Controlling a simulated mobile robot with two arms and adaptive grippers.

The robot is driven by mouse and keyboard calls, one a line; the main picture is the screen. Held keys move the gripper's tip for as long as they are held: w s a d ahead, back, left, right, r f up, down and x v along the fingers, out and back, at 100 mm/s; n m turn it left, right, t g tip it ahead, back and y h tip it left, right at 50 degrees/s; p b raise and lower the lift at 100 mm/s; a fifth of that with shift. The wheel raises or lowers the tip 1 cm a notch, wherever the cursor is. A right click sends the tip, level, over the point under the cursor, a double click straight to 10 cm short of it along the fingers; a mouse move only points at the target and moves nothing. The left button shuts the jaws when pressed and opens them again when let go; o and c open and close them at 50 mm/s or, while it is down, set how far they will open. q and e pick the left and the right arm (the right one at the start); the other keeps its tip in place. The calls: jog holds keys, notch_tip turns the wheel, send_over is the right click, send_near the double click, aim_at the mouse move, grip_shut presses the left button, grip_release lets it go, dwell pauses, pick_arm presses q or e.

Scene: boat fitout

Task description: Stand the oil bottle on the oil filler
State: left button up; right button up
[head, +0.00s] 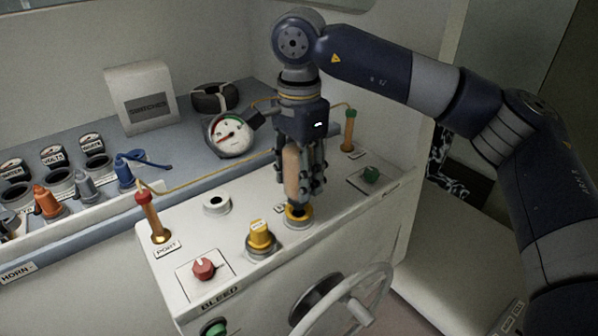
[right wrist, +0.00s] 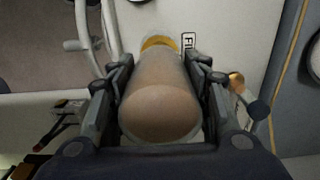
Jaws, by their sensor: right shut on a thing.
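The oil bottle (head: 291,175) is a tan, rounded cylinder held upright between the fingers of my right gripper (head: 304,180). The gripper points straight down and is shut on it. The oil filler (head: 299,223), with a yellow ring, is on the white console directly under the bottle. The bottle's lower end is at the ring; I cannot tell whether it touches. In the right wrist view the bottle (right wrist: 160,98) fills the space between the fingers, and the yellow filler (right wrist: 160,42) shows just beyond it, partly hidden. My left gripper is not in view.
A yellow cap (head: 259,235) and a white ring (head: 217,203) are left of the filler. A gauge (head: 231,134) is behind; a steering wheel (head: 345,300) is in front.

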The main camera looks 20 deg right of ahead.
aim_at(299, 147)
jog(key=shift+f+b, duration=0.9)
jog(key=shift+f, duration=0.35)
jog(key=o, duration=1.3)
notch_tip(299, 147, up, 12)
